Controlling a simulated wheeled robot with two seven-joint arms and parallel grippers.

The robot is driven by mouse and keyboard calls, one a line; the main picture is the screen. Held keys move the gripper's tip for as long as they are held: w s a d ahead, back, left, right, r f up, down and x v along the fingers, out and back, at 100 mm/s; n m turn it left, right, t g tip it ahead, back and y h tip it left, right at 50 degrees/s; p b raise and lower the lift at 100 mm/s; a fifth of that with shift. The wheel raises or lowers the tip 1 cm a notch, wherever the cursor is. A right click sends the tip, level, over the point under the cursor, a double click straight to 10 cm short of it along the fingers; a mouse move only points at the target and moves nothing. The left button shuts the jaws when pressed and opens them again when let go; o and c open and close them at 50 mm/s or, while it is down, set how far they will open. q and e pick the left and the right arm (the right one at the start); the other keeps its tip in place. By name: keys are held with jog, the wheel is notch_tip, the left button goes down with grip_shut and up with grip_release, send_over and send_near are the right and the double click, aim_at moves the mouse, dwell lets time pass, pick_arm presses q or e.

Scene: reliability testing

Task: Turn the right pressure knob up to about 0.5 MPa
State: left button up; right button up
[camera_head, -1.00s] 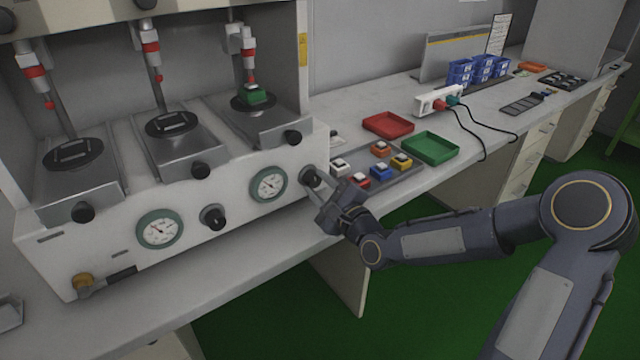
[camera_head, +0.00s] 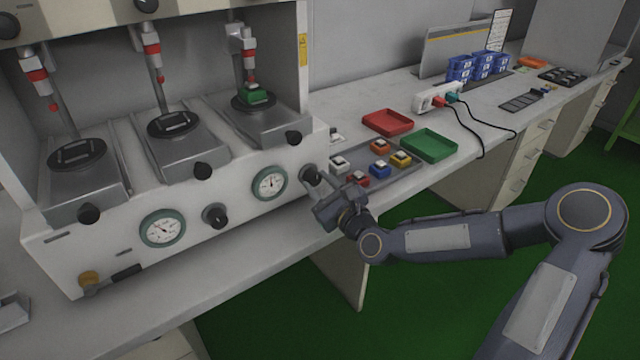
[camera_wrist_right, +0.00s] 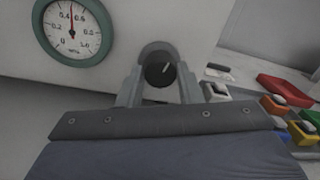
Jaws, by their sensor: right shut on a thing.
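The right pressure knob (camera_head: 309,173) is black and sits on the white front panel right of the right gauge. It also shows in the right wrist view (camera_wrist_right: 159,70), with a pale mark tilted to the upper right. My right gripper (camera_head: 316,182) is shut on this knob, one finger on each side in the right wrist view (camera_wrist_right: 160,84). The right gauge (camera_head: 270,183) has a green rim. In the right wrist view the gauge (camera_wrist_right: 72,28) has its needle nearly straight up, between 0.4 and 0.6, near 0.5 MPa. My left gripper is out of view.
A left gauge (camera_head: 163,229) and another black knob (camera_head: 215,216) are on the same panel. A grey tray (camera_head: 408,150) with coloured buttons lies close beyond my gripper. Red (camera_head: 388,122) and green (camera_head: 430,145) trays stand behind it. The floor in front is clear.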

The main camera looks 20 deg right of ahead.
dwell(0.3)
jog(key=o, duration=1)
jog(key=shift+c, duration=0.2)
jog(key=v, duration=0.7)
jog(key=shift+s+p, duration=0.4)
jog(key=shift+p, duration=0.05)
jog(key=shift+d, duration=0.15)
